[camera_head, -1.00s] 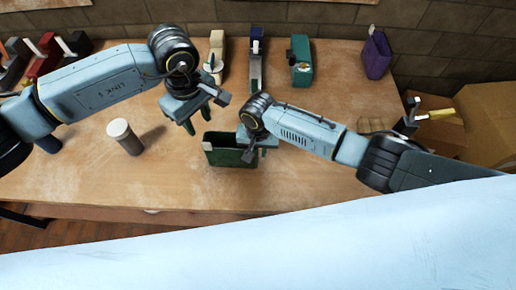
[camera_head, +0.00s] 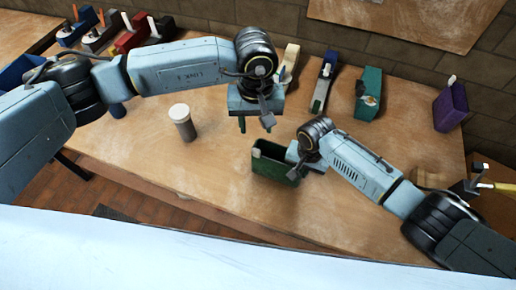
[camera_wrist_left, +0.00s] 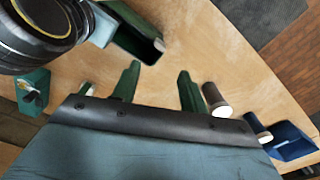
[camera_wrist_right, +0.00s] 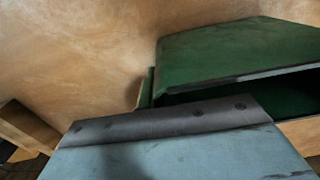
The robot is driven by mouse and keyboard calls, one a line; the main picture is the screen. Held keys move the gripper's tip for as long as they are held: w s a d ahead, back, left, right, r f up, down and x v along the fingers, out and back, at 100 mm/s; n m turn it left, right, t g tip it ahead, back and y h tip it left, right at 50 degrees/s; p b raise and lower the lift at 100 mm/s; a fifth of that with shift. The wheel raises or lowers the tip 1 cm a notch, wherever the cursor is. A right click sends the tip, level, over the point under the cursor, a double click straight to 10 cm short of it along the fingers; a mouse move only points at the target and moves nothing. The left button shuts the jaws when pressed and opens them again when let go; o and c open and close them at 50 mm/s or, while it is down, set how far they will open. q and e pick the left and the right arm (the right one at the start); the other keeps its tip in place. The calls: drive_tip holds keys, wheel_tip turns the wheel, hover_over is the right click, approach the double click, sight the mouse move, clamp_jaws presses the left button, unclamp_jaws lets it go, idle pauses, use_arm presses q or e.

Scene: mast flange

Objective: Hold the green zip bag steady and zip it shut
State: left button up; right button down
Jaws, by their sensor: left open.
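The green zip bag (camera_head: 275,166) stands on the table with its top open. A small white tab, which looks like the zip slider (camera_head: 256,153), is at its left end; it also shows on the bag in the left wrist view (camera_wrist_left: 158,45). My left gripper (camera_head: 257,122) is open and empty, behind and above the bag. Both its fingers (camera_wrist_left: 158,85) show apart in the left wrist view. My right gripper (camera_head: 300,168) is at the bag's right end. In the right wrist view the bag (camera_wrist_right: 225,50) hides most of its fingers, so their grip is unclear.
A white-lidded jar (camera_head: 183,125) stands left of the bag. A teal bag (camera_head: 368,92) and a purple bag (camera_head: 450,108) stand near the back wall, with other items in a row. A cardboard box (camera_head: 495,178) is at the right. The table in front of the jar is clear.

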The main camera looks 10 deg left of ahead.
sight(257, 150)
use_arm(q)
wheel_tip(257, 150, down, 12)
drive_tip(key=m, duration=0.5)
drive_tip(key=shift+r, duration=0.25)
clamp_jaws()
idle(0.3)
drive_tip(key=shift+d, duration=0.1)
